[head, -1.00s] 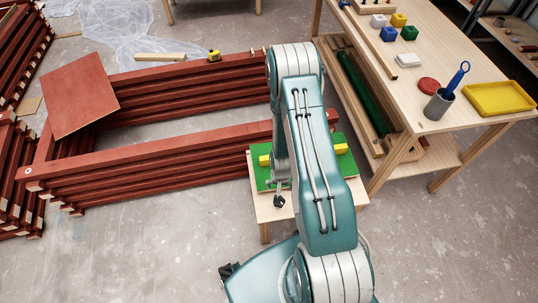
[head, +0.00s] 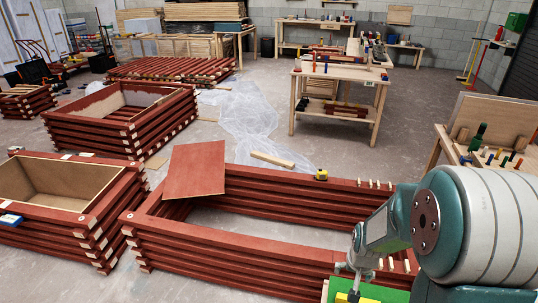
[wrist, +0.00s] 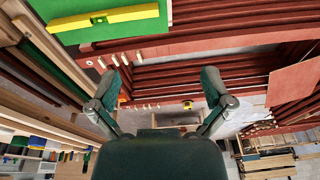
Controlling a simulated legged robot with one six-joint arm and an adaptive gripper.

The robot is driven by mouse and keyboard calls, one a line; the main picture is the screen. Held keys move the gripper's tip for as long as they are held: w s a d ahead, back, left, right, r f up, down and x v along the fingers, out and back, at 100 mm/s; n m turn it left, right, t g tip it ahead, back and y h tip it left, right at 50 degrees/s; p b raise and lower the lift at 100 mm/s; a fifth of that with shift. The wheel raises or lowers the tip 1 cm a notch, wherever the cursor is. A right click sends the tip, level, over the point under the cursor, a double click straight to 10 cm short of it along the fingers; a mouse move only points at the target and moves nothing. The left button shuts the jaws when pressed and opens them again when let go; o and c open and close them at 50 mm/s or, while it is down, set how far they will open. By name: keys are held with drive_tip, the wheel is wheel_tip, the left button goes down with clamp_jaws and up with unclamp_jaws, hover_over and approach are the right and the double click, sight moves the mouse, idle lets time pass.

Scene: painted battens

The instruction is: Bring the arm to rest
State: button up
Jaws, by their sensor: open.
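A green board (head: 375,292) with a yellow bar (head: 345,298) lies below my arm at the bottom edge of the head view. The same green board (wrist: 60,10) and yellow bar (wrist: 105,18) appear at the top left of the wrist view.
A stacked red batten frame (head: 235,250) carries a loose red panel (head: 196,169) and a yellow tape measure (head: 321,175). More batten boxes (head: 125,115) stand at left. A workbench (head: 340,75) stands behind, another bench (head: 475,110) at right. Plastic sheeting (head: 247,115) lies on the floor.

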drive_tip(key=s+a+r+n+t, duration=0.1)
drive_tip(key=s+a+r, duration=0.15)
drive_tip(key=r, duration=0.55)
drive_tip(key=s+a+r+n+t, duration=0.15)
drive_tip(key=s+r, duration=0.25)
drive_tip(key=r, duration=0.4)
drive_tip(key=s+a+r+n, duration=0.1)
drive_tip(key=s+a+r, duration=0.2)
drive_tip(key=s+r, duration=0.4)
drive_tip(key=s+t, duration=0.1)
drive_tip(key=s, duration=0.3)
drive_tip(key=shift+s+r, duration=0.25)
drive_tip(key=shift+r, duration=0.15)
drive_tip(key=shift+d, duration=0.1)
